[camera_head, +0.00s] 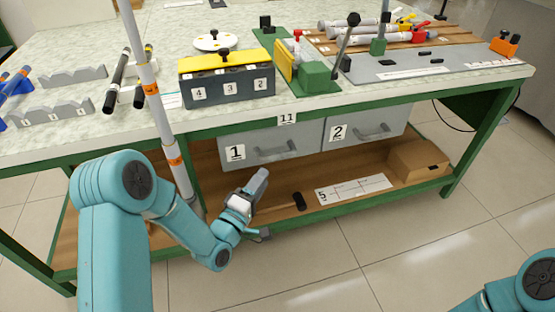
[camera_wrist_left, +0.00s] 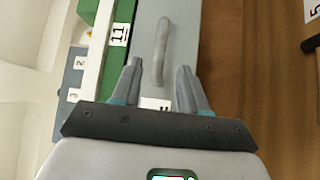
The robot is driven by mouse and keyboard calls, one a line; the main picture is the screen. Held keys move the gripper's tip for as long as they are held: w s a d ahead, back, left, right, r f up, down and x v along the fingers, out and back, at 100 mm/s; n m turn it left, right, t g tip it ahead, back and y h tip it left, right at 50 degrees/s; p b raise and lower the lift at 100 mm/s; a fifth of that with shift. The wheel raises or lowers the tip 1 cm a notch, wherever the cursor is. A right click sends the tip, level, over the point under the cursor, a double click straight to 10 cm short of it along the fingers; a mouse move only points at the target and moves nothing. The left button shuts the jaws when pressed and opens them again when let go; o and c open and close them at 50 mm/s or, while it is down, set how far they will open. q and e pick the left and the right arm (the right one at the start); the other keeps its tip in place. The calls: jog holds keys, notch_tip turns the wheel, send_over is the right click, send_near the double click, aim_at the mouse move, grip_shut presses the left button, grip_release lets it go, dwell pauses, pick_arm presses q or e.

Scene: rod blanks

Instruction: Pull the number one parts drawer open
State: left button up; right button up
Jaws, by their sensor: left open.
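The number one parts drawer (camera_head: 293,143) is a grey front with a label 1 and a bar handle (camera_head: 277,150), under the bench top. It looks shut. My left gripper (camera_head: 260,182) is in front of and below this drawer in the head view. In the left wrist view the handle (camera_wrist_left: 161,50) stands ahead of the open fingers of my left gripper (camera_wrist_left: 158,75), roughly in line with the space between them. The gap is empty and I see no contact with the handle. My right gripper is out of view; only part of my right arm shows at the lower right.
Drawer two (camera_head: 365,126) sits to the right of drawer one. The lower wooden shelf (camera_head: 275,205) holds a dark-headed hammer (camera_head: 299,201), a label card 5 (camera_head: 352,189) and a cardboard box (camera_head: 418,160). A grey and orange pole (camera_head: 160,110) stands left. The floor in front is clear.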

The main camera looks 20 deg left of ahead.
aim_at(278, 154)
pick_arm(q)
jog(key=b+x, duration=0.1)
jog(key=x, duration=0.9)
jog(key=shift+f, duration=0.1)
jog(key=shift+s, duration=0.1)
grip_shut()
